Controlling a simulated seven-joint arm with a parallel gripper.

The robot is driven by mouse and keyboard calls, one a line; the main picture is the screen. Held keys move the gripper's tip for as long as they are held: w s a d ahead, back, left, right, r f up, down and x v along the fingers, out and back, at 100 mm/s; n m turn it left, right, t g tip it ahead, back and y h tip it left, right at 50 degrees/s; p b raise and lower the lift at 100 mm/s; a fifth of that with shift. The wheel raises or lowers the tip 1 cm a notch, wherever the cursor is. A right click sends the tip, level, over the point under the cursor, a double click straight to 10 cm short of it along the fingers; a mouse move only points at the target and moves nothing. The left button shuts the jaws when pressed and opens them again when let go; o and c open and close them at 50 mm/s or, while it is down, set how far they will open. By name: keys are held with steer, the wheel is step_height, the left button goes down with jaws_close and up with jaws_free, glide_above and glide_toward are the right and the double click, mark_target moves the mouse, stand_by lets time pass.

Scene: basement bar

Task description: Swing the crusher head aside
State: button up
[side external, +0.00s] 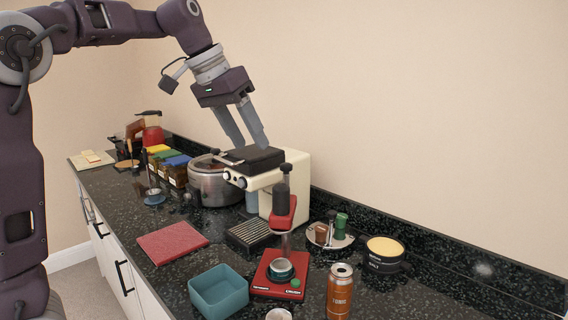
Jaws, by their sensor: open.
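The crusher stands at the front middle of the counter.
The cream coffee machine (293,181) stands behind the crusher. A teal bin (218,291), an orange tonic can (340,292), a black tub (383,256) and a tray of small tools (329,241) surround it. A red mat (172,242) lies left on the counter.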

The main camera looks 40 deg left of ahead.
steer(key=m+y, duration=0.1)
steer(key=m, duration=0.1)
glide_toward(287, 164)
steer(key=shift+g, duration=0.3)
steer(key=x, duration=0.8)
steer(key=shift+w+a, duration=0.1)
steer(key=shift+w, duration=0.15)
jaws_close()
steer(key=shift+r, duration=0.1)
